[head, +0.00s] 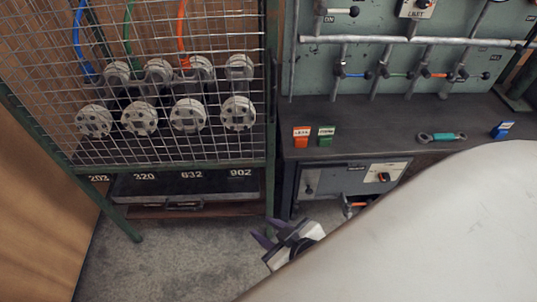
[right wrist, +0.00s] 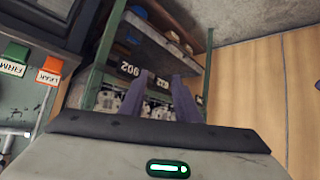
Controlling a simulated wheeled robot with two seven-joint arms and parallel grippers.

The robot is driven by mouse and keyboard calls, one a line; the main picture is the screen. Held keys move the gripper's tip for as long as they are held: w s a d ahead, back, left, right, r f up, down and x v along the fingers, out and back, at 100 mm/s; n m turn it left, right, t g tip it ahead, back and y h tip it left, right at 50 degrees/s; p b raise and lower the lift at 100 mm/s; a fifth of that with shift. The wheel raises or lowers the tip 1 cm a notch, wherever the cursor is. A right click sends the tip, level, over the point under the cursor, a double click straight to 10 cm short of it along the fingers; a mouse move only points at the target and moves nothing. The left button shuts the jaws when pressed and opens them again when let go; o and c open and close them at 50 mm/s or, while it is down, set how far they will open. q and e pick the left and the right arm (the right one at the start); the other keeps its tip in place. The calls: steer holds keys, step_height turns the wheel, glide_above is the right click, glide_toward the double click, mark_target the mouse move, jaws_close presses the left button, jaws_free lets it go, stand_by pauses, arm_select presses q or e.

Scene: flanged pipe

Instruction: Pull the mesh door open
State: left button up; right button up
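The mesh door (head: 160,151) is a wire grid in front of the green-framed cabinet at the left of the head view. It looks closed, with grey flanged fittings (head: 188,115) showing behind it. I cannot make out a handle on it. My right gripper (head: 266,229) is low, below and to the right of the door, near the cabinet's right post (head: 271,150). Its two purple fingers are apart with nothing between them. They also show in the right wrist view (right wrist: 160,76), pointing towards the cabinet. My left gripper is not in view.
A dark bench (head: 400,125) with a valve panel (head: 400,60) stands right of the cabinet. On it are an orange tag (head: 301,136), a green tag (head: 326,135) and a teal-handled tool (head: 443,137). A numbered drawer (head: 185,185) sits under the mesh. Concrete floor (head: 180,255) is clear in front.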

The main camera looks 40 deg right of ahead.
steer(key=s+a+f+g+y, duration=0.1)
steer(key=s+a+f, duration=0.1)
steer(key=f, duration=0.3)
steer(key=shift+s, duration=0.85)
